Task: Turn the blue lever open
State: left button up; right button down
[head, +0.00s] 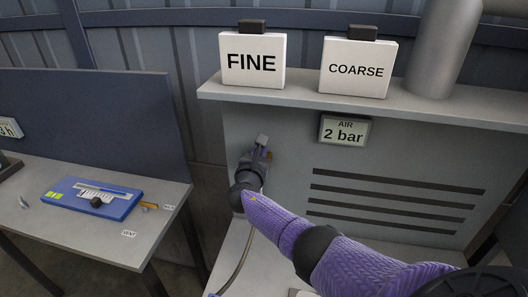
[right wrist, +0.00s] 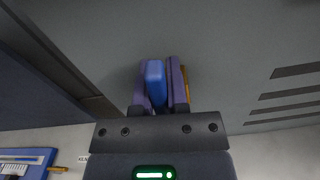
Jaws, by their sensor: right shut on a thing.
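The blue lever (right wrist: 156,82) stands out from the grey panel in the right wrist view. My right gripper (right wrist: 158,85) is shut on it, with one finger on each side of it. In the head view my right arm reaches in from the lower right, and its gripper (head: 261,145) is up against the panel front, below the shelf. There the gripper mostly hides the lever. A yellow-brown part (right wrist: 185,85) shows just right of the fingers in the wrist view. My left gripper is not in view.
FINE (head: 252,62) and COARSE (head: 356,70) boxes stand on the shelf above. A hose (head: 238,260) hangs below my gripper.

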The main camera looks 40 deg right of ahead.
jog(key=shift+w+a+f+n, duration=0.1)
jog(key=shift+w+a+n, duration=0.15)
jog(key=shift+n, duration=0.55)
jog(key=c, duration=0.6)
grip_release()
jog(key=shift+w, duration=0.1)
jog(key=shift+c, duration=0.2)
jog(key=shift+s+a+p, duration=0.2)
jog(key=shift+a+p, duration=0.05)
jog(key=shift+p, duration=0.15)
jog(key=p+v, duration=0.3)
jog(key=v, duration=0.6)
jog(key=shift+s+p, duration=0.15)
jog(key=shift+p, duration=0.2)
